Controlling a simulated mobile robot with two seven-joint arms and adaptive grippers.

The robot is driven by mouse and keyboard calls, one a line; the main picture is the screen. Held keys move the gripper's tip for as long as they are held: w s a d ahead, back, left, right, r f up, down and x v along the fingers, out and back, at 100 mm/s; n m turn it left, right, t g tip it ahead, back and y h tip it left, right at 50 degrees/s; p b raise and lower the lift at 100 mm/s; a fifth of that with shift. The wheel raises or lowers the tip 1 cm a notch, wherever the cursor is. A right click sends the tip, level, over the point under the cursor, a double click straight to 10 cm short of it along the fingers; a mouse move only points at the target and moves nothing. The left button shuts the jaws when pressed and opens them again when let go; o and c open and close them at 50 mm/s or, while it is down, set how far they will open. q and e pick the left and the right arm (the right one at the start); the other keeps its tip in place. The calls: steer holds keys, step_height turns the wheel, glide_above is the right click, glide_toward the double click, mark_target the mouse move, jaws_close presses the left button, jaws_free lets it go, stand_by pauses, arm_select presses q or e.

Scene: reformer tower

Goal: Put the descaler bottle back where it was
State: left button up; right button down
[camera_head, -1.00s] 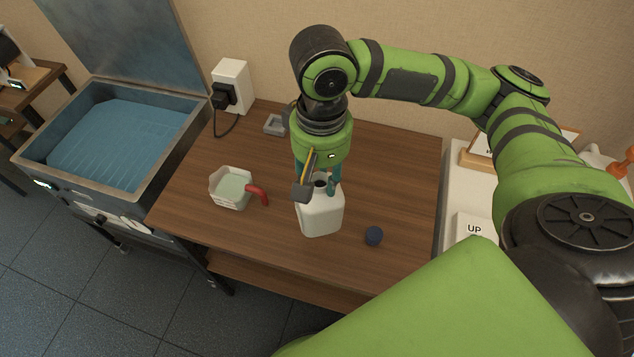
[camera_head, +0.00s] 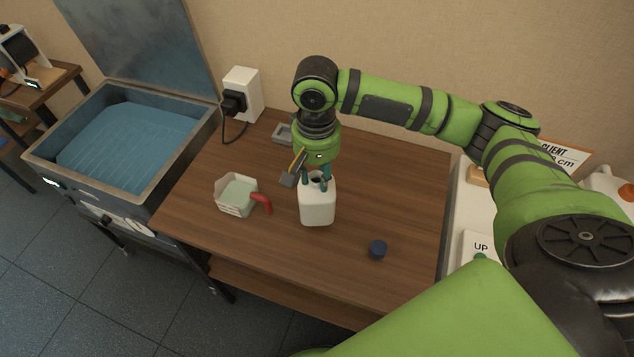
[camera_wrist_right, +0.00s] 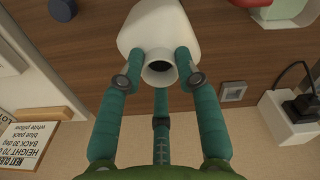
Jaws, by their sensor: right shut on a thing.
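The white descaler bottle (camera_head: 317,204) is upright over the wooden table, with its dark mouth open and no cap on it. It also shows in the right wrist view (camera_wrist_right: 152,28), neck towards the camera. My right gripper (camera_head: 317,178) comes down from above, its teal fingers shut around the bottle's neck; the fingers also show in the right wrist view (camera_wrist_right: 158,72). I cannot tell whether the bottle's base touches the table. A dark blue cap (camera_head: 378,249) lies on the table to the right of the bottle. My left gripper is out of view.
A pale measuring jug (camera_head: 236,196) with a red handle stands left of the bottle. A small grey tray (camera_head: 283,133) lies at the back near the wall socket (camera_head: 243,95). A blue-filled metal basin (camera_head: 122,150) stands at the left.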

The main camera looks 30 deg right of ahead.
step_height(320, 180, down, 3)
steer(key=shift+f+p, duration=0.1)
steer(key=shift+p, duration=0.25)
steer(key=shift+f, duration=0.4)
steer(key=c, duration=0.9)
jaws_free()
steer(key=shift+f, duration=0.15)
steer(key=shift+o, duration=0.2)
steer(key=shift+r, duration=0.45)
step_height(320, 180, up, 11)
steer(key=b, duration=0.1)
steer(key=shift+r, duration=0.2)
